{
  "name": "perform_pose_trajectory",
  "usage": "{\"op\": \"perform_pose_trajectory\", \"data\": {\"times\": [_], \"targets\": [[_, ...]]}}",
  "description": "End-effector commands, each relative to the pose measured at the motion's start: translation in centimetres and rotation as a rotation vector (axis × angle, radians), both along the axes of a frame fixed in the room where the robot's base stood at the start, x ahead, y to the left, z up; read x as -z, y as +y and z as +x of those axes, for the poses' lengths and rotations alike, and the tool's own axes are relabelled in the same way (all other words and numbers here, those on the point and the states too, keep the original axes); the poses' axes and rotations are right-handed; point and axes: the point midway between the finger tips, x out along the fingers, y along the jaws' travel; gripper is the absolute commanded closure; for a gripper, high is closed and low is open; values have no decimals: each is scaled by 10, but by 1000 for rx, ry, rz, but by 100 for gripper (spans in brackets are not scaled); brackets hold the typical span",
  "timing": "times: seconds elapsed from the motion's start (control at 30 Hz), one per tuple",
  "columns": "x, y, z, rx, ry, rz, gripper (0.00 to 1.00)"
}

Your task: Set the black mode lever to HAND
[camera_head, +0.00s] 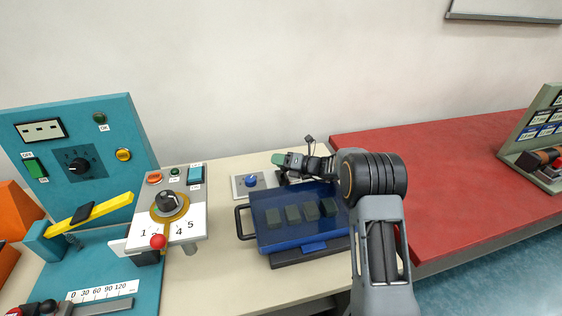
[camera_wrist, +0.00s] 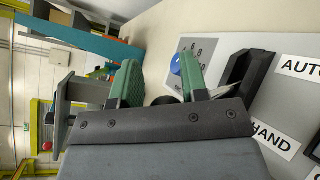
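The black mode lever (camera_wrist: 245,72) shows in the wrist view as a dark block on a light grey panel, beside the right-hand finger of my gripper (camera_wrist: 160,82). The AUTO label (camera_wrist: 301,68) is at the panel's upper right and the HAND label (camera_wrist: 274,138) lower down. I cannot tell which label the lever points to. My gripper's green-padded fingers are apart, with nothing held between them; the lever is outside them. In the head view my gripper (camera_head: 281,160) is above the table behind the blue tray, and I cannot make out the lever there.
A blue knob (camera_wrist: 177,65) on a numbered plate is beyond the fingers; it also shows in the head view (camera_head: 251,181). A blue transparent-lidded box (camera_head: 290,240) with a black handle stands in front. A dial box (camera_head: 186,185) and teal panel (camera_head: 110,120) stand left. The red table (camera_head: 440,170) is largely clear.

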Motion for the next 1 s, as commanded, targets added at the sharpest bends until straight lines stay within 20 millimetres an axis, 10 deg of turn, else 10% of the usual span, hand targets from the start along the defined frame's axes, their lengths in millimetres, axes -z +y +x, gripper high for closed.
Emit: {"op": "perform_pose_trajectory", "data": {"times": [0.53, 1.0], "targets": [[-7, 2, 0, -4, -2, 2, 39], [-95, -15, -50, 6, -7, 2, 39]]}}
